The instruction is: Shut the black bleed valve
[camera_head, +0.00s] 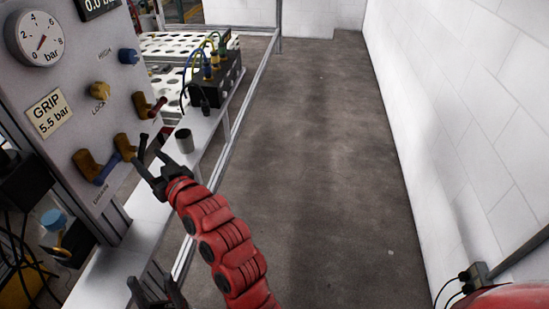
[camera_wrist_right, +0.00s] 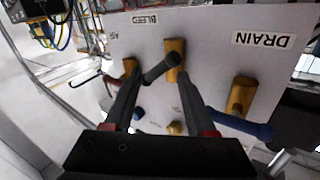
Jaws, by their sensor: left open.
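The black bleed valve has a brass body (camera_head: 122,143) on the grey panel. Its black lever (camera_wrist_right: 160,67) sticks out from the brass body below the BLEED label (camera_wrist_right: 145,18) in the right wrist view. My right gripper (camera_head: 148,157), on the red arm, is beside this valve. In the right wrist view its fingers (camera_wrist_right: 157,75) are apart, with the lever showing between their tips; I see no grip on it. Contact cannot be told. My left gripper (camera_head: 155,291) is open and low at the bottom edge, away from the panel.
A blue-handled DRAIN valve (camera_head: 90,164) and a red-handled valve (camera_head: 148,104) flank the bleed valve. A brass LOCK knob (camera_head: 100,91) is above. A grey cup (camera_head: 184,139) stands on the white bench by the gripper. The floor to the right is clear.

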